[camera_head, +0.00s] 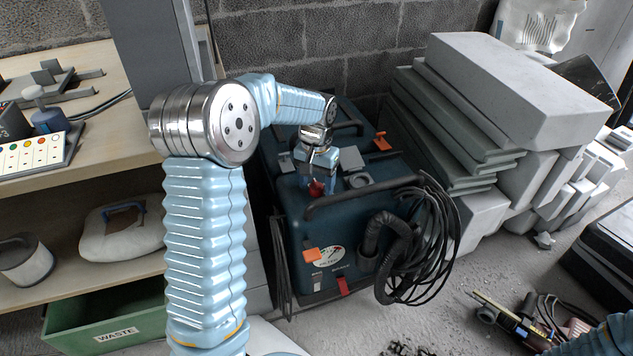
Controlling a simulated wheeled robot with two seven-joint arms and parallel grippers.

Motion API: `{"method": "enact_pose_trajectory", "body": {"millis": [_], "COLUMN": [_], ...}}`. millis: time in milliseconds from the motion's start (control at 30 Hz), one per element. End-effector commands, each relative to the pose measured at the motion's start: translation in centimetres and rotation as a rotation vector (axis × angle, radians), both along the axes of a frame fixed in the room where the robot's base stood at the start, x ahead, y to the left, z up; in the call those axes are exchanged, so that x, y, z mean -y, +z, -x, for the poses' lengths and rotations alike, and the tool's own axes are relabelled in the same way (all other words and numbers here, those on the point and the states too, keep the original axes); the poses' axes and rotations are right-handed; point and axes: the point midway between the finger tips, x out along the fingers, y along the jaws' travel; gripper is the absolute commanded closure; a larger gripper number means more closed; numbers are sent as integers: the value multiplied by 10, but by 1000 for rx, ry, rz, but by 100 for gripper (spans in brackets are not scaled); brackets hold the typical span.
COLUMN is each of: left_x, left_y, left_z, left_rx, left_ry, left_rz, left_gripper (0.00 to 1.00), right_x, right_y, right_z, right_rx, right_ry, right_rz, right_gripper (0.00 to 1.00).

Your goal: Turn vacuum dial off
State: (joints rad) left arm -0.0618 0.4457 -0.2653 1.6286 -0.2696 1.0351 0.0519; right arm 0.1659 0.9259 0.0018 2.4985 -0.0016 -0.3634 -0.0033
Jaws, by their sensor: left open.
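The vacuum (350,258) is a dark teal box on the floor in the middle, with a black handle, a hose and orange latches. A small red dial (317,188) shows on its top, near the front handle. My left gripper (312,178) is over the vacuum's top, pointing down at the red dial. It is open, with its fingertips close to the dial; I cannot tell whether they touch it. The gripper hides part of the dial and the top around it. My right gripper is out of view; part of my right arm (600,340) shows at the lower right.
A wooden shelf (95,180) with tools stands at the left, above a green waste bin (105,325). Grey slabs and blocks (520,90) are stacked at the right. A coiled black cable (440,240) hangs on the vacuum's right side. Tools lie on the floor at the lower right.

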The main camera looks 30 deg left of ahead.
Motion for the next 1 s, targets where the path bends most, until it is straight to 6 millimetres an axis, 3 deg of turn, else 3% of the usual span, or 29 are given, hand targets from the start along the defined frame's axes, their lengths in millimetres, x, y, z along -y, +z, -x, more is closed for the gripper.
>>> {"method": "enact_pose_trajectory", "body": {"millis": [167,400,600,767,1000], "left_x": [0,0,0,0,0], "left_y": [23,83,122,135,137], "left_z": [-1,-1,-1,0,0], "left_rx": [5,5,4,2,1], "left_ry": [-1,-1,0,0,0], "left_rz": [0,0,0,0,0], "left_gripper": [35,35,35,35,35], "right_x": [-1,-4,-6,-7,-7], "right_y": [4,13,18,20,20], "right_z": [0,1,2,3,3], "right_rx": [0,-3,-5,-5,-5], "right_ry": [1,6,10,11,12], "right_rz": [-1,-6,-8,-10,-10], "right_gripper": [51,51,51,51,51]}}
